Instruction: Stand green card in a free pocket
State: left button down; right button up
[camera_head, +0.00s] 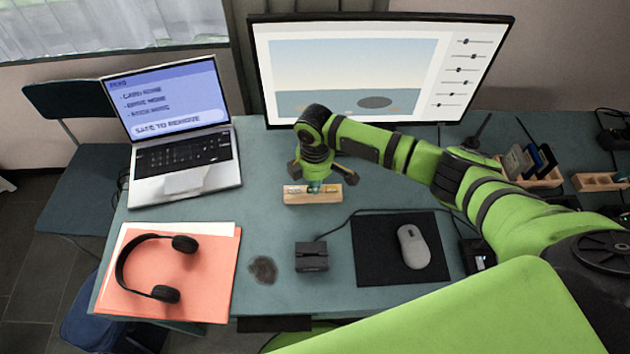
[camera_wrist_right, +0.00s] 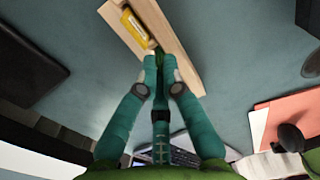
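A wooden block-like holder (camera_head: 296,197) lies on the desk in front of the monitor; it also shows in the right wrist view (camera_wrist_right: 182,62). A yellow item (camera_wrist_right: 134,28) sits in it. My right gripper (camera_head: 314,187) points down at the holder. Its teal fingertips (camera_wrist_right: 159,62) are nearly together, with a dark green piece (camera_wrist_right: 159,53) between them, apparently the green card, low at the holder. Most of this piece is hidden by the fingers. A wooden rack (camera_head: 548,182) at the right holds grey and dark blue cards, partly behind my right arm. My left gripper is not in view.
A second pocketed wooden rack (camera_head: 598,182) stands at the far right. A laptop (camera_head: 185,150), headphones (camera_head: 150,268) on an orange folder (camera_head: 215,270), a small dark box (camera_head: 311,257) and a mouse (camera_head: 413,246) on a black mat (camera_head: 375,262) occupy the desk. The monitor (camera_head: 370,70) stands behind.

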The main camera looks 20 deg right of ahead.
jog(key=o, duration=0.4)
jog(key=shift+r, duration=0.1)
notch_tip(320, 180, up, 12)
jog(key=shift+f, duration=0.1)
dwell(0.7)
